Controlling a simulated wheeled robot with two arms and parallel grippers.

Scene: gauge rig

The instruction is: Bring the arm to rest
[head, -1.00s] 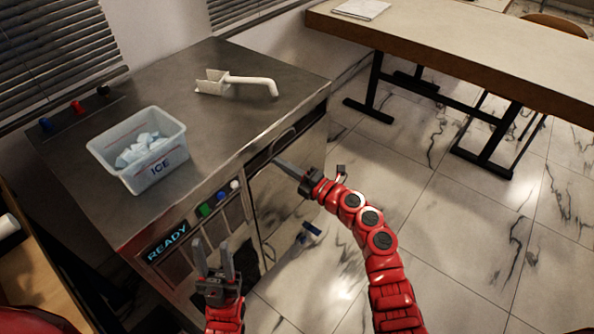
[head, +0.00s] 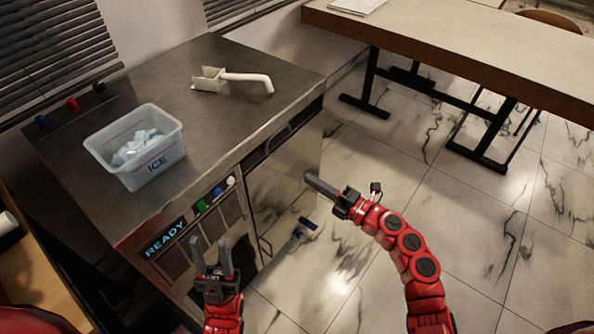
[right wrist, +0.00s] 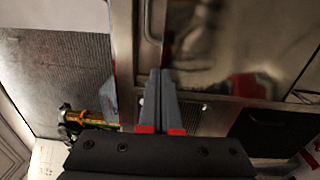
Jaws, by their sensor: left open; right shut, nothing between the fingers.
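My right arm comes in from the lower right of the head view, and its gripper (head: 322,188) is shut and empty. It is in front of the metal machine's (head: 285,190) right front, over the floor side. In the right wrist view its closed fingers (right wrist: 160,100) point toward the metal panels and a handle; whether they touch is unclear. My left gripper (head: 212,258) is open and empty, in front of the machine below the READY display (head: 165,240).
On the steel top stand a clear ICE bin (head: 135,150) with ice in it and a white scoop (head: 232,80). Coloured buttons (head: 217,192) sit on the machine's front edge. A long table (head: 470,50) stands at the back right. The marble floor between is open.

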